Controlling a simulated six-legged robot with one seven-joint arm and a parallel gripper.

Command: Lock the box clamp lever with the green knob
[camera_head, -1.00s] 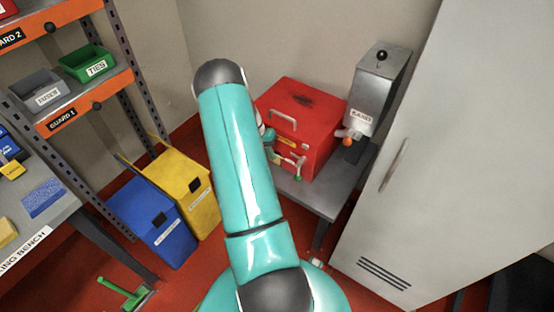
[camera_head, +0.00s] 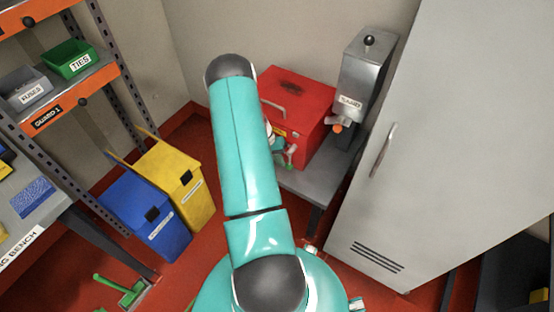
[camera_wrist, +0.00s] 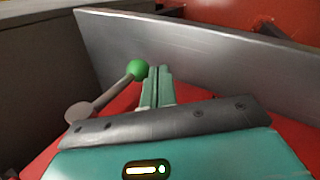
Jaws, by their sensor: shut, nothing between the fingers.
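The red box (camera_head: 309,112) stands on a grey metal table beyond my arm, with a pale handle on its lid. In the wrist view the green knob (camera_wrist: 138,69) sits at the end of a slanted metal lever (camera_wrist: 112,91), which runs down left to a pale round end. My gripper (camera_wrist: 155,72) is shut and empty, its narrow fingers just right of the knob. I cannot tell whether they touch it. In the head view my arm covers the box's left side, and my gripper and the lever are small and partly hidden at the box's front.
A grey dispenser (camera_head: 362,80) with an orange part stands right of the box. A tall grey cabinet (camera_head: 450,150) blocks the right. Yellow (camera_head: 172,185) and blue (camera_head: 142,220) bins stand left, near a shelf rack. In the wrist view a grey plate (camera_wrist: 205,55) lies beyond the fingers.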

